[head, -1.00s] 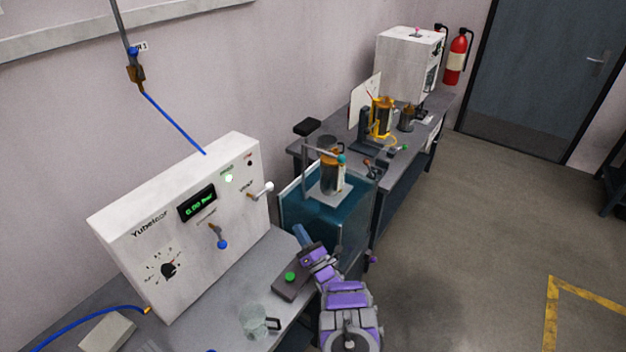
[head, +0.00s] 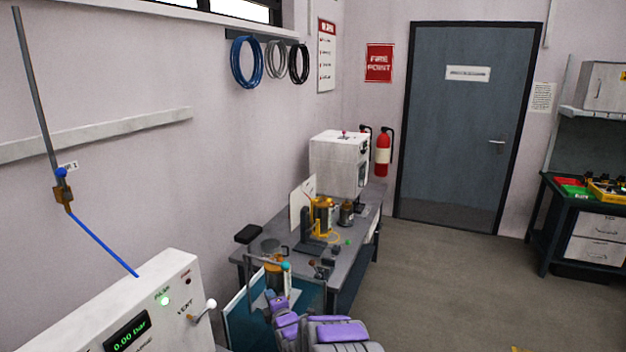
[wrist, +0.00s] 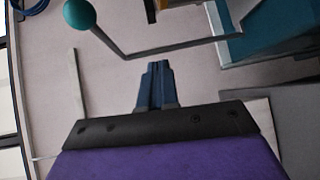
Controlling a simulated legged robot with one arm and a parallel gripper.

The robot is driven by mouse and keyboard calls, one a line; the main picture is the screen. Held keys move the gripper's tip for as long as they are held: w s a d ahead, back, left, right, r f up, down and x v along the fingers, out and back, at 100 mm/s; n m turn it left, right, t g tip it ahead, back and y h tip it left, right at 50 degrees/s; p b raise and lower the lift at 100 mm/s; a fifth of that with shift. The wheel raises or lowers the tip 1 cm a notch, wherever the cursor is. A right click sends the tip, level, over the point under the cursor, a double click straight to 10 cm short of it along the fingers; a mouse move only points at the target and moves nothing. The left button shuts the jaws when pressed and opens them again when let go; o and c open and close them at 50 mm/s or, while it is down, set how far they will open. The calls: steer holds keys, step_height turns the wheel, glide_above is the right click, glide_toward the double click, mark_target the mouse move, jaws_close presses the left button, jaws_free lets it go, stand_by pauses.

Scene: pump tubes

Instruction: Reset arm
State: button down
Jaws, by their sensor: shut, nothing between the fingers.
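My arm, with purple covers, shows at the bottom centre of the head view, partly cut off by the frame's lower edge. In the wrist view my gripper (wrist: 157,72) has its two dark blue fingers together, with nothing between them. The fingers point toward the pale wall. A teal ball (wrist: 78,13) on a bent metal bar is above and left of the fingertips in the picture, apart from them. In the head view the arm's end is beside the teal-sided tank (head: 245,312), which has a metal frame and an amber-and-grey canister (head: 274,277).
The white control box (head: 155,310) reads 0.00 bar at lower left; its white-knobbed vent lever (head: 208,305) sticks out toward my arm. Behind the tank, a grey bench (head: 345,250) holds a yellow-framed canister (head: 322,215) and white machine (head: 340,162). Floor before the door (head: 462,130) is clear.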

steer(key=s+d+r+m+g+h, duration=0.35)
steer(key=s+d+r+m, duration=0.35)
steer(key=s, duration=0.5)
steer(key=s+d+r+m+g+h, duration=0.2)
steer(key=s+d+r+m+g, duration=0.3)
steer(key=s+d, duration=0.55)
steer(key=s+d+r+m+g, duration=0.1)
steer(key=s+d+m+g, duration=0.1)
steer(key=s, duration=1.1)
steer(key=s+d+r+m+g+h, duration=0.1)
steer(key=s+d+m+g, duration=0.2)
steer(key=s, duration=1)
steer(key=s+d+r+m+g, duration=0.1)
steer(key=s+d+m+g, duration=0.2)
steer(key=s, duration=1.1)
steer(key=d+m, duration=0.2)
steer(key=m, duration=0.1)
steer(key=shift+h, duration=0.35)
steer(key=shift+w+a+r, duration=0.1)
steer(key=shift+a, duration=0.05)
